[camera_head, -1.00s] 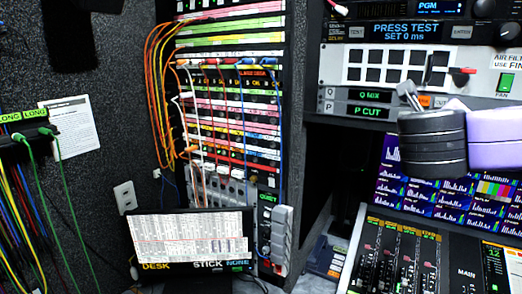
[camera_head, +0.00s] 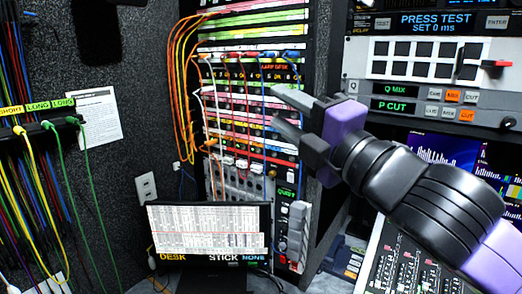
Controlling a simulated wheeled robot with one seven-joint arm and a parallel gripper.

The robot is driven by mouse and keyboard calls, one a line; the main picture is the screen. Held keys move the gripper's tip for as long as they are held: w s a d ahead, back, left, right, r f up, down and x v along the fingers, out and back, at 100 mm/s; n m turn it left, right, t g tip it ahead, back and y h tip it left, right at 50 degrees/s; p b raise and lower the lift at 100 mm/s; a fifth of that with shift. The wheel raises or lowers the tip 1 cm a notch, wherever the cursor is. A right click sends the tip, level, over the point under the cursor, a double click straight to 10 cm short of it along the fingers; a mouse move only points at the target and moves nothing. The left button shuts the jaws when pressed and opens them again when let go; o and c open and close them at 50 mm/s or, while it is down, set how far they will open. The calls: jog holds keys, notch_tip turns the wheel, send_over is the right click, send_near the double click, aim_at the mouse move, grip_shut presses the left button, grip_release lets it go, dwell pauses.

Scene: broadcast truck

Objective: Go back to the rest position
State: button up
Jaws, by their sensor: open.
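My gripper (camera_head: 281,115) is in the middle of the head view, at the end of my purple and black arm, which comes in from the lower right. Its two grey fingers are apart, with nothing between them. They point left, in front of the right part of the patch bay (camera_head: 250,105). I cannot tell how far they are from its cables. My wrist hides part of the rack's right edge and the monitors behind.
A small screen (camera_head: 208,232) stands below the patch bay. A mixing desk (camera_head: 398,262) lies at the lower right under my arm. Panels with buttons (camera_head: 425,60) are at the upper right. Green and yellow cables (camera_head: 60,165) hang along the left wall.

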jog(key=s+d+f+m+t+b, duration=0.15)
jog(key=s+d+m+t, duration=0.4)
jog(key=m, duration=0.75)
jog(key=s+d+f+m+t+h, duration=0.1)
jog(key=s+d+f+m+h, duration=0.25)
jog(key=f+m, duration=0.2)
jog(key=s+d+f+m+t+h+b, duration=0.1)
jog(key=s+d+f+m+h, duration=0.1)
jog(key=f+m+h, duration=0.3)
jog(key=s+d+f+m+h, duration=0.2)
jog(key=d+f+m+h, duration=0.15)
jog(key=f, duration=0.25)
jog(key=s+d+f+g+b, duration=0.1)
jog(key=s+f+g, duration=0.8)
jog(key=s+f, duration=2)
jog(key=shift+s+d+f+g+b, duration=0.2)
jog(key=shift+d+f+g+b, duration=0.15)
jog(key=shift+f+b, duration=0.6)
